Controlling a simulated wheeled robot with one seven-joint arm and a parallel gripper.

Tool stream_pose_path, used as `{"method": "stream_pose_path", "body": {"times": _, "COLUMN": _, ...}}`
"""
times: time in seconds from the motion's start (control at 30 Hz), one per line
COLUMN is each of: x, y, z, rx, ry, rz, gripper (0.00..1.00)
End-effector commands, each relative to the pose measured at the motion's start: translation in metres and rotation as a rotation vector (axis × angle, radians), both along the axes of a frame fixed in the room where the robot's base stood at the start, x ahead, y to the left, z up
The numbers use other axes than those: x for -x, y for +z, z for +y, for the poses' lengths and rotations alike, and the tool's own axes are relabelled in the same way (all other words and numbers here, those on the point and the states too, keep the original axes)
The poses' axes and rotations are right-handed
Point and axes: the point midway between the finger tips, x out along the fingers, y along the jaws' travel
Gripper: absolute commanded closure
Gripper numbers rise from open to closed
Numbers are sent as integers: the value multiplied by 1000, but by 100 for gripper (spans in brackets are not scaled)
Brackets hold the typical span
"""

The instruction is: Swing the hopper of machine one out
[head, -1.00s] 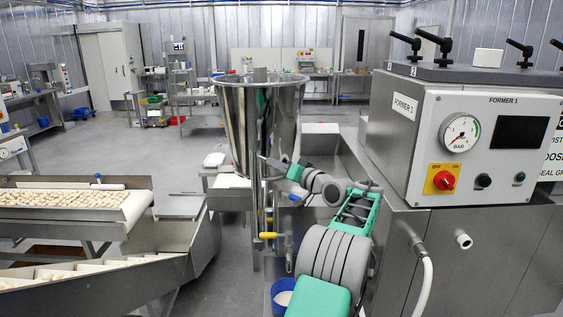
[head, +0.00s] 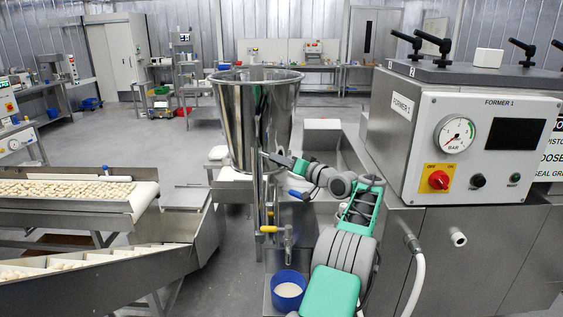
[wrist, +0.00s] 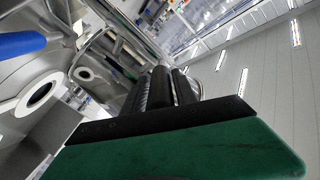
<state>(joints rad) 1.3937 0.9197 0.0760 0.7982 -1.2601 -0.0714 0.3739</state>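The hopper of machine one (head: 236,118) is a shiny steel cone-shaped vessel, open at the top, standing left of the machine labelled FORMER 1 (head: 413,140). A steel upright (head: 256,205) runs below its front side. My gripper (head: 264,156) is at the hopper's front lower side, by the upright. In the wrist view its two dark ridged fingers (wrist: 168,88) lie close together against bright steel. Whether they are closed on a handle or bar is hidden. A blue-ended lever (head: 299,194) and a yellow-handled valve (head: 268,229) are below the gripper.
A blue tub with white contents (head: 288,287) stands below the valve. A conveyor with pasta pieces (head: 140,197) is at the left. A white hose (head: 420,280) hangs from the machine front. Open floor (head: 150,140) lies behind and left of the hopper.

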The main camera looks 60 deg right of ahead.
Motion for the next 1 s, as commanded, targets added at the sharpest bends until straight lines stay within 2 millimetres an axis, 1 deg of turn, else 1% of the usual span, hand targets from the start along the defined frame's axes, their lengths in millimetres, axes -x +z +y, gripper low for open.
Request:
{"method": "stream_pose_path", "body": {"times": 0.03, "x": -1, "y": -1, "z": 1, "rx": -1, "ry": 1, "rz": 0, "gripper": 62}}
{"method": "stream_pose_path", "body": {"times": 0.13, "x": -1, "y": -1, "z": 1, "rx": -2, "ry": 3, "rz": 1, "gripper": 53}}
{"method": "stream_pose_path", "body": {"times": 0.37, "x": 0, "y": -2, "z": 1, "rx": -2, "ry": 2, "rz": 2, "gripper": 53}}
{"method": "stream_pose_path", "body": {"times": 0.43, "x": 4, "y": -3, "z": 1, "rx": -3, "ry": 1, "rz": 1, "gripper": 53}}
{"method": "stream_pose_path", "body": {"times": 0.47, "x": 7, "y": -3, "z": 1, "rx": -3, "ry": 0, "rz": 2, "gripper": 53}}
{"method": "stream_pose_path", "body": {"times": 0.57, "x": 26, "y": -5, "z": 3, "rx": -2, "ry": -1, "rz": 2, "gripper": 53}}
{"method": "stream_pose_path", "body": {"times": 0.7, "x": 56, "y": -5, "z": 7, "rx": -2, "ry": -2, "rz": 2, "gripper": 53}}
{"method": "stream_pose_path", "body": {"times": 0.8, "x": 70, "y": -4, "z": 10, "rx": -2, "ry": 0, "rz": 1, "gripper": 53}}
{"method": "stream_pose_path", "body": {"times": 0.9, "x": 77, "y": -3, "z": 11, "rx": -3, "ry": 2, "rz": 2, "gripper": 53}}
{"method": "stream_pose_path", "body": {"times": 1.0, "x": 78, "y": -2, "z": 12, "rx": -3, "ry": 3, "rz": 1, "gripper": 53}}
